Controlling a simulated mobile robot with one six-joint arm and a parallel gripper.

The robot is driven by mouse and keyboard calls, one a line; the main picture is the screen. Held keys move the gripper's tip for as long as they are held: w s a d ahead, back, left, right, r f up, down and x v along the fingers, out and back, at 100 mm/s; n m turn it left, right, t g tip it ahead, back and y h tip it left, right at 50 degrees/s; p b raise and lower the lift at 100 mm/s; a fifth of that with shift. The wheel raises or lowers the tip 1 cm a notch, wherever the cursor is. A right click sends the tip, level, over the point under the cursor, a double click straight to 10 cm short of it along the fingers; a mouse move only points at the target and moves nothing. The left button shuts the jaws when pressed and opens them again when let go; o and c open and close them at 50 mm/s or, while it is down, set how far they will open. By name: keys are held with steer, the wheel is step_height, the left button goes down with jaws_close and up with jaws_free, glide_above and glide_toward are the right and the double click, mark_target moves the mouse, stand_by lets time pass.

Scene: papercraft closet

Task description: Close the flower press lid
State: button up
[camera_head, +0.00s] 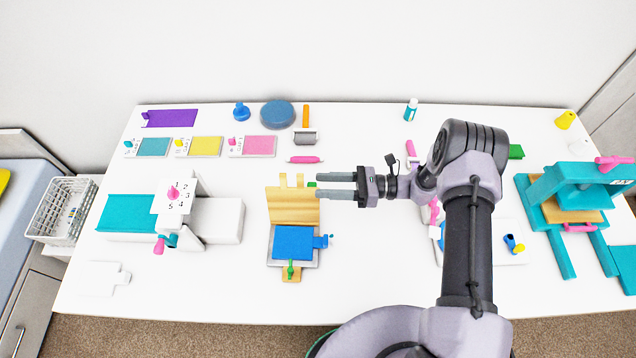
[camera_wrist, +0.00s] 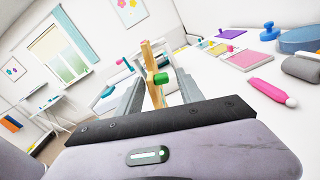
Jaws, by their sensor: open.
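The flower press stands near the middle of the table in the head view. Its wooden lid (camera_head: 292,206) is raised at the back of the base, with two tabs at its top. A blue pad (camera_head: 294,242) lies in the grey base, with a wooden tab and green latch (camera_head: 290,270) at the front. My gripper (camera_head: 322,185) is open beside the lid's upper right edge, fingers pointing left. In the wrist view, the lid (camera_wrist: 152,72) appears edge-on, with a green knob (camera_wrist: 161,78), between the gripper's fingers (camera_wrist: 150,95). I cannot tell whether either finger touches it.
A white and teal press with a numbered dial (camera_head: 173,196) stands left. A large teal press (camera_head: 570,190) stands right. The table between flower press and my arm is clear.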

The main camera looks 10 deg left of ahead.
mark_target(293, 196)
steer(key=shift+x, duration=1.1)
jaws_close()
stand_by(0.7)
